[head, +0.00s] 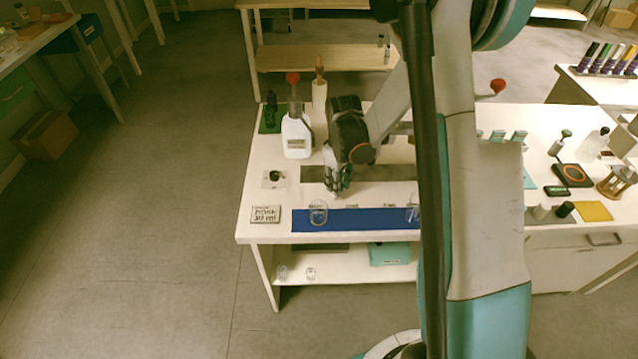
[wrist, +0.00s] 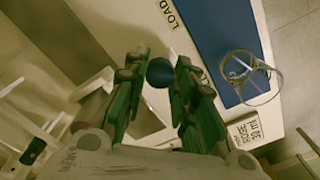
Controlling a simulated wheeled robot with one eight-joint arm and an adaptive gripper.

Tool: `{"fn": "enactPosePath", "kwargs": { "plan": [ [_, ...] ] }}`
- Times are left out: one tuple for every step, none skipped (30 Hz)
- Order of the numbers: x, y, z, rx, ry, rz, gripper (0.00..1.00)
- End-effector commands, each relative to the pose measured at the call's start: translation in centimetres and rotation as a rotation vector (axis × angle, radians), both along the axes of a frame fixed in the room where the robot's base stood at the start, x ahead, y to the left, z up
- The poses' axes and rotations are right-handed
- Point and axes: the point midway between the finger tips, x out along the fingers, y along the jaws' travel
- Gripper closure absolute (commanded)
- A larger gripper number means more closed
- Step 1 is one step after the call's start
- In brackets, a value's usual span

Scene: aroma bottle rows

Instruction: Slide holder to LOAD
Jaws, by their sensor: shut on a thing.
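My gripper (head: 340,186) is low over the white table, above the dark track (head: 392,173). In the wrist view its two green fingers (wrist: 160,78) are closed on a round dark blue knob (wrist: 159,72). The knob appears to belong to the holder; the holder's body is mostly hidden by my fingers and wrist. The LOAD label (wrist: 173,14) lies beside the blue strip (wrist: 215,35), and also shows in the head view (head: 352,206). My gripper is left of LOAD in the head view. Another label by the right finger is partly covered.
A glass beaker (head: 318,211) stands on the blue strip's left end, another glass (head: 412,213) farther right. A dose card (head: 266,214) lies at the front left. My arm hides the table's right part.

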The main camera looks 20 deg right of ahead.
Motion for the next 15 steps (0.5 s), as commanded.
{"fn": "enactPosePath", "kwargs": {
  "plan": [
    [-0.4,-1.3,-0.1,0.0,-0.001,-0.006,1.0],
    [-0.6,-1.9,-0.1,0.0,-0.001,-0.005,1.0],
    [-0.8,-2.6,-0.1,0.0,-0.001,-0.005,1.0],
    [-0.9,-2.9,-0.1,0.0,-0.001,-0.003,1.0],
    [-1.0,-3.3,-0.1,0.0,-0.001,-0.003,1.0],
    [-1.1,-3.6,0.0,0.0,-0.001,-0.003,1.0],
    [-1.2,-3.8,0.0,0.0,-0.001,-0.002,1.0],
    [-1.3,-3.9,0.0,0.0,-0.001,-0.001,1.0],
    [-1.3,-4.0,0.0,0.0,-0.001,0.0,1.0],
    [-1.3,-4.0,0.0,0.0,-0.001,0.0,1.0],
    [-1.3,-4.0,0.0,0.0,-0.001,0.001,1.0],
    [-1.3,-4.0,0.0,0.0,-0.001,0.001,1.0],
    [-1.3,-4.0,0.0,0.0,-0.001,0.001,1.0],
    [-1.3,-4.0,0.0,0.0,-0.001,0.001,1.0],
    [-1.3,-4.0,0.0,0.0,-0.001,0.001,1.0]
  ]
}}
